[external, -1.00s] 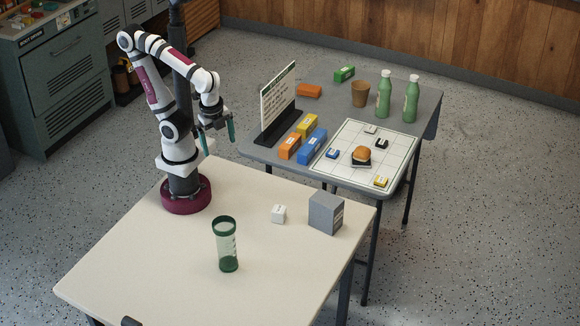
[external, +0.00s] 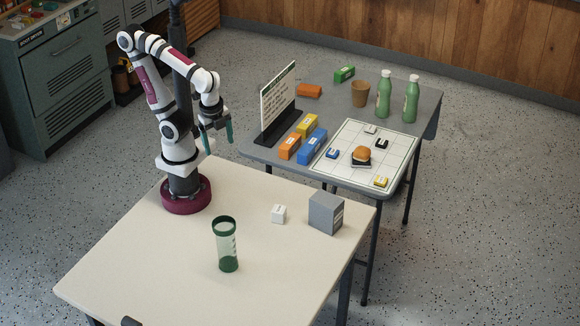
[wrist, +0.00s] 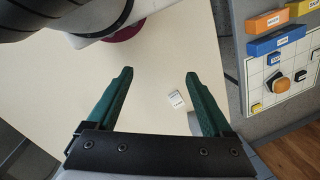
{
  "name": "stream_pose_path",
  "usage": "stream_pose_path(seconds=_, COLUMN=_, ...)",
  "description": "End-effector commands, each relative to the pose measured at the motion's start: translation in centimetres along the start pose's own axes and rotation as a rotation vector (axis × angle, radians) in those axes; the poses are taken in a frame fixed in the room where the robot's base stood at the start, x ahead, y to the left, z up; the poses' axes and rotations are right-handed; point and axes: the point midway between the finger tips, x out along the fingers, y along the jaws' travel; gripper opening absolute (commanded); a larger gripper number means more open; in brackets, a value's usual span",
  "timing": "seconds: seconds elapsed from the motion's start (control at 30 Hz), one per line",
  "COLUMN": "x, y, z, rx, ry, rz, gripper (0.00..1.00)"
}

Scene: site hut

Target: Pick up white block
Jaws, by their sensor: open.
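The white block (external: 279,214) is a small cube on the cream table (external: 150,255), with dark marks on its top. It lies between the green-topped clear cup and the grey box. It also shows in the wrist view (wrist: 176,99), between the fingers and nearer the right one. My gripper (external: 217,139) is high above the table's far edge, behind and left of the block and well apart from it. In the wrist view its two green fingers (wrist: 158,75) are spread wide, with nothing held between them.
A clear cup with green rim and base (external: 227,244) stands left of the block. A grey box (external: 326,213) stands close on its right. A grey table (external: 428,100) behind holds a sign, coloured boxes, bottles and a white grid board (external: 395,150). The cream table's front left is clear.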

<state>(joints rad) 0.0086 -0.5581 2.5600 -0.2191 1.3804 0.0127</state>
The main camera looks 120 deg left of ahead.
Motion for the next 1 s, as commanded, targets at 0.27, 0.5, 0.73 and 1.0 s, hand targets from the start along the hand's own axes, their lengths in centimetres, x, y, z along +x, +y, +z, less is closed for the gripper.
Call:
stream_pose_path(seconds=0.27, x=-0.1, y=-0.2, z=-0.5, rx=-0.061, ry=-0.003, rz=0.019, gripper=0.85)
stream_pose_path(seconds=0.5, x=2.4, y=-6.9, z=-9.3, rx=-1.27, ry=-0.119, rz=0.369, gripper=0.85)
stream_pose_path(seconds=0.73, x=7.9, y=-14.7, z=-12.8, rx=-2.102, ry=-0.293, rz=0.596, gripper=0.85)
stream_pose_path(seconds=1.0, x=13.6, y=-12.4, z=-14.9, rx=-2.16, ry=-0.317, rz=0.609, gripper=0.85)
